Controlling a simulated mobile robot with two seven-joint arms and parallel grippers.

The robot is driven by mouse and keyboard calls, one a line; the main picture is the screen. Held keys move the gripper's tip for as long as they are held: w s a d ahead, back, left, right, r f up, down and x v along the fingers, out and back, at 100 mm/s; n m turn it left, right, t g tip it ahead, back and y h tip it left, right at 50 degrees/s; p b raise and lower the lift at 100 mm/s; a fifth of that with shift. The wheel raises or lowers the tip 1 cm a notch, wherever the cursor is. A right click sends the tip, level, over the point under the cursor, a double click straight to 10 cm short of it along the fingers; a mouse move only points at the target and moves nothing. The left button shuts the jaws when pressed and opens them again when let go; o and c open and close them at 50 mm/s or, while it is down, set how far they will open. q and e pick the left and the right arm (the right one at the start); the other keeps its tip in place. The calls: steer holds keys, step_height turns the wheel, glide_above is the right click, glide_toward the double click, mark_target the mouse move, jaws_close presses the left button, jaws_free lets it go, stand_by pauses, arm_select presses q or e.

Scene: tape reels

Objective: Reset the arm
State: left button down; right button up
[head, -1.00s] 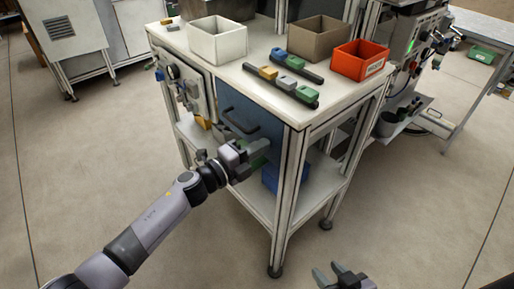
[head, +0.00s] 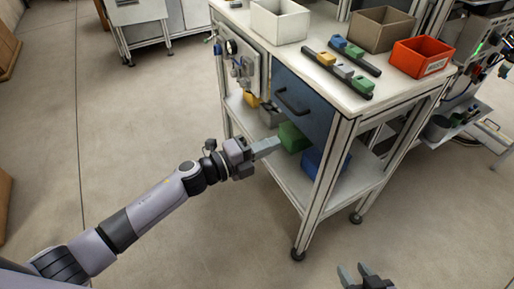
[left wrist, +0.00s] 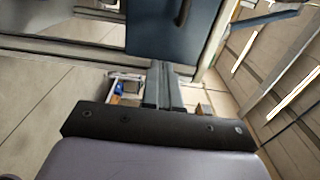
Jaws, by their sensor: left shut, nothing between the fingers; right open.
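My left arm reaches in from the left in the head view. Its gripper (head: 278,145) is shut and empty, with its fingers pointing at the near side of the white workbench (head: 335,163). In the picture the fingertips lie just below the blue drawer front (head: 303,105) with its dark handle (head: 292,102). The shut fingers also show in the left wrist view (left wrist: 164,70), with the blue front (left wrist: 165,35) beyond them. I see no contact. My right gripper (head: 354,269) is open and empty at the bottom edge of the head view, with only its fingers and front showing.
On the bench top stand a white bin (head: 279,22), a brown bin (head: 382,30), a red-orange bin (head: 422,57) and two dark rails with coloured blocks. A green bin (head: 293,137) and a blue bin (head: 322,160) sit on the lower shelf. The floor left is clear.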

arm_select(q)
steer(key=shift+v, duration=1.5)
